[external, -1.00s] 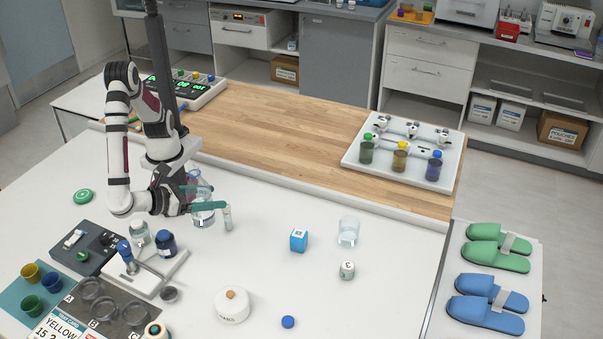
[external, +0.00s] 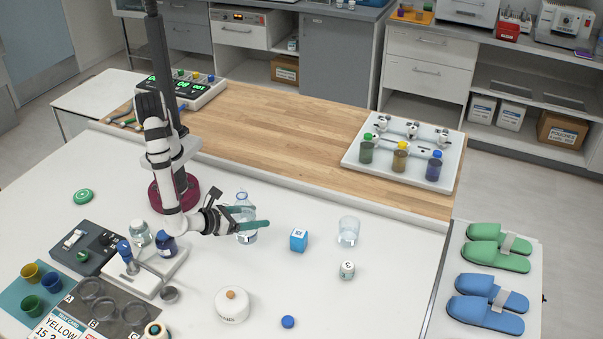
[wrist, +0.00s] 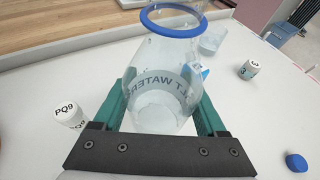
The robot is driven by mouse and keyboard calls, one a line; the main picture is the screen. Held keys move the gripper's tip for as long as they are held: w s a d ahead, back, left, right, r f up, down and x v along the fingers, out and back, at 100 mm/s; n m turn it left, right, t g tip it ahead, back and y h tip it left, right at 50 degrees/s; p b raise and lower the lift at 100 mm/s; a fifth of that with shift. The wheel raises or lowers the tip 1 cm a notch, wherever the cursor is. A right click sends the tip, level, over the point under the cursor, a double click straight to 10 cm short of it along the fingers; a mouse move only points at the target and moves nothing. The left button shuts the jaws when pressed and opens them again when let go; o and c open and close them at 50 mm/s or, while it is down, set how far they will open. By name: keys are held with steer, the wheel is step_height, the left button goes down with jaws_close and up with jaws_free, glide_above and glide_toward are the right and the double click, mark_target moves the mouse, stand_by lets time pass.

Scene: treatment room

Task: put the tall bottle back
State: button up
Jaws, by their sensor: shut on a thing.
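A clear bottle (external: 245,229) with a blue rim at its mouth and a grey band of lettering including "WATER" is between my gripper's teal fingers. It also shows in the wrist view (wrist: 165,55), filling the middle, with the fingers on both sides. My gripper (external: 250,219) is shut on this bottle and reaches right over the white table. The bottle looks roughly upright. I cannot tell whether its base touches the table.
A white "PQ9" container (wrist: 66,110) is close on the left in the wrist view. A blue cube (external: 299,240), glass beaker (external: 348,232), numbered jar (external: 347,270), round white pot (external: 232,306) and blue cap (external: 288,322) lie right or in front. A rack (external: 380,172) holds three coloured bottles.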

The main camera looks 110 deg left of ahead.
steer(key=f, duration=0.4)
steer(key=shift+w+a+f, duration=0.35)
steer(key=shift+a, duration=0.05)
steer(key=shift+f, duration=0.1)
steer(key=o, duration=1.5)
steer(key=shift+o, duration=0.2)
